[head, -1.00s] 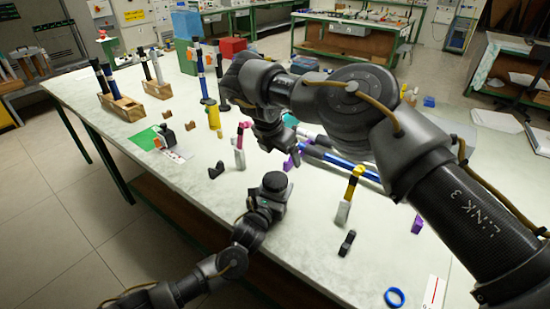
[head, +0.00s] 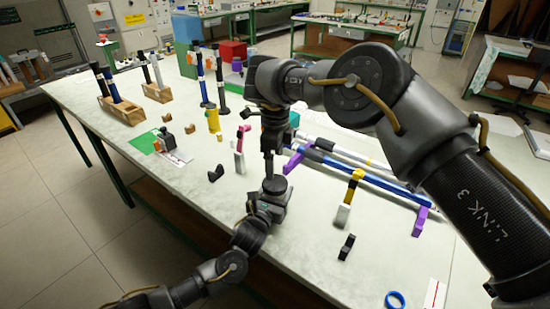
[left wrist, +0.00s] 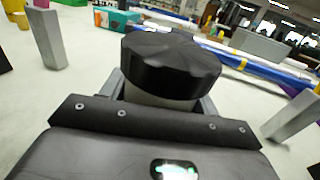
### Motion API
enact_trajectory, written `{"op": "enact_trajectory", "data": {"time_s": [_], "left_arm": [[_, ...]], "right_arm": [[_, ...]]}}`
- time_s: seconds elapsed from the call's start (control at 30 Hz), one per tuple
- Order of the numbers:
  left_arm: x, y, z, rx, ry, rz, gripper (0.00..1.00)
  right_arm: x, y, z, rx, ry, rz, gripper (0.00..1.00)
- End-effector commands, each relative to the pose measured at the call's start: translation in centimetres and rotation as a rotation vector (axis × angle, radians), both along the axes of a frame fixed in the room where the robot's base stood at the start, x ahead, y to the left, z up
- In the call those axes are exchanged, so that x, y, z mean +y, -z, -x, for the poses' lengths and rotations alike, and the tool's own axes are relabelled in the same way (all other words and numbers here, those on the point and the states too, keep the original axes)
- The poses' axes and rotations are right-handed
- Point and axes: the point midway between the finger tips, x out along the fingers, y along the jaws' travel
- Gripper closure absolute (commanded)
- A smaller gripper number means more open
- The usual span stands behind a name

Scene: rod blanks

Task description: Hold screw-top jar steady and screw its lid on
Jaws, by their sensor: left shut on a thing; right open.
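The screw-top jar stands in my left gripper (head: 262,207), which is shut around its body near the table's front edge. In the left wrist view the jar's pale body (left wrist: 150,98) shows between the fingers. The black ribbed lid (head: 275,184) sits on top of the jar and looks level; it also shows in the left wrist view (left wrist: 172,62). I cannot tell how far it is threaded. My right gripper (head: 268,174) is open, pointing down just above or behind the lid. Whether it touches the lid is unclear.
Long blue and white rods (head: 370,178) lie on purple supports to the right. A yellow-topped post (head: 348,198), a small black block (head: 346,247) and a blue ring (head: 395,299) are nearer the front. Wooden racks (head: 122,108) with upright rods stand back left.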

Motion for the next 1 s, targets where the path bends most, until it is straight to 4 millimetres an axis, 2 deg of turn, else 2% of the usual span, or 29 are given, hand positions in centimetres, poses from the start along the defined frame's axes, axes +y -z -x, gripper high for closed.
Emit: {"op": "enact_trajectory", "data": {"time_s": [0.33,0.47,0.8,1.0], "left_arm": [[0.0,0.1,0.0,0.001,0.0,-0.001,1.0],[0.0,0.1,0.0,0.001,0.0,0.0,1.0],[0.0,0.1,0.0,0.001,0.0,0.0,1.0],[0.0,0.1,0.0,0.001,0.0,-0.001,1.0]], "right_arm": [[0.0,0.1,0.0,-0.001,-0.009,0.0,0.12],[0.0,0.7,0.0,0.0,-0.008,0.001,0.12],[0.0,5.5,0.0,0.001,-0.007,0.0,0.12],[0.0,7.5,0.0,-0.001,-0.008,0.0,0.12]]}}
